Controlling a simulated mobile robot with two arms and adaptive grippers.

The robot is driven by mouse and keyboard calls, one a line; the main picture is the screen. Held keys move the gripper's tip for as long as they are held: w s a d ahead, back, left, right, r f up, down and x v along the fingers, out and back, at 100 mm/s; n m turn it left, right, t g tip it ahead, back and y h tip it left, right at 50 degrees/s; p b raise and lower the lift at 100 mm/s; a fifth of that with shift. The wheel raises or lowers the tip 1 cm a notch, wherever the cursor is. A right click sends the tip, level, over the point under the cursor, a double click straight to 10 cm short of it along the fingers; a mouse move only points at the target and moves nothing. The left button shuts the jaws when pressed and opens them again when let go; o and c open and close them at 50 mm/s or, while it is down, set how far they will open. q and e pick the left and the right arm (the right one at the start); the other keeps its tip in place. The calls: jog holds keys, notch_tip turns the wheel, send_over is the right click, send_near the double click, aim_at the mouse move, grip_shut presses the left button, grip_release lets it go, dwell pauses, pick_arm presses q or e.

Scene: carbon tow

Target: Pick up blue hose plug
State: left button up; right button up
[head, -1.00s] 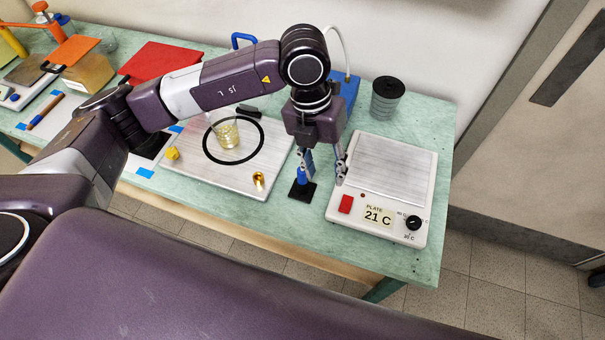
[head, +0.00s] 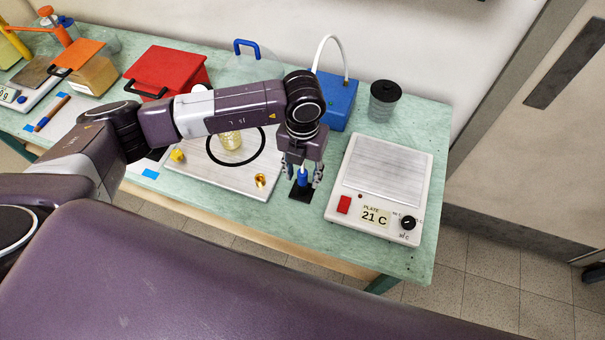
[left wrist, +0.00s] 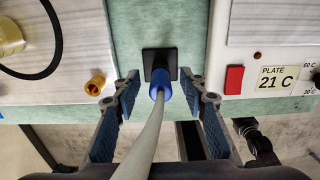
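The blue hose plug (head: 303,177) stands upright on a small black square base (head: 301,193) near the front edge of the bench. In the left wrist view the plug (left wrist: 160,88) has a pale grey hose running from it toward the camera. My left gripper (head: 303,178) points down over the plug. Its two fingers, with blue pads, are open, one on each side of the plug and apart from it. It also shows in the left wrist view (left wrist: 162,98). My right gripper is not in view.
A hot plate (head: 387,180) reading 21 C stands close on the right. A blue box (head: 336,101) stands behind.

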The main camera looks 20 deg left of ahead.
pick_arm(q)
grip_shut()
dwell(0.3)
